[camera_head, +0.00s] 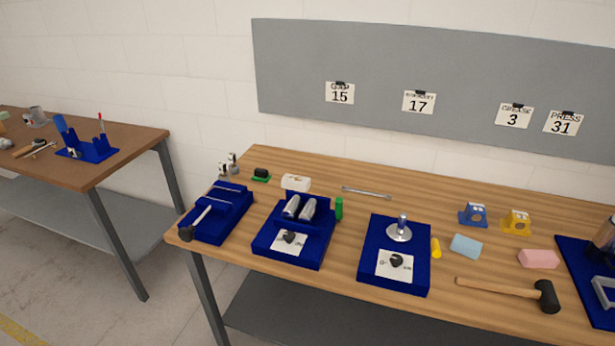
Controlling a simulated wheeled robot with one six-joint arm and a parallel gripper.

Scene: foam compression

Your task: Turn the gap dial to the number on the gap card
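The gap card (340,93) hangs on the grey wall board and reads 15, with the word above it partly covered by a clip. A black dial (290,237) sits on a white plate at the front of a blue fixture (292,262) with two silver rollers. A second black dial (396,261) sits on a white plate on another blue fixture (377,231) with a silver plunger. The dial markings are too small to read, so I cannot tell which is the gap dial or where either points. My gripper is not in view.
Other cards on the board read 17 (418,102), 3 (513,116) and 31 (563,123). A mallet (510,290), blue block (466,246), pink block (538,259) and yellow cylinder (435,248) lie right of the fixtures. A green cylinder (339,209) stands between the fixtures.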

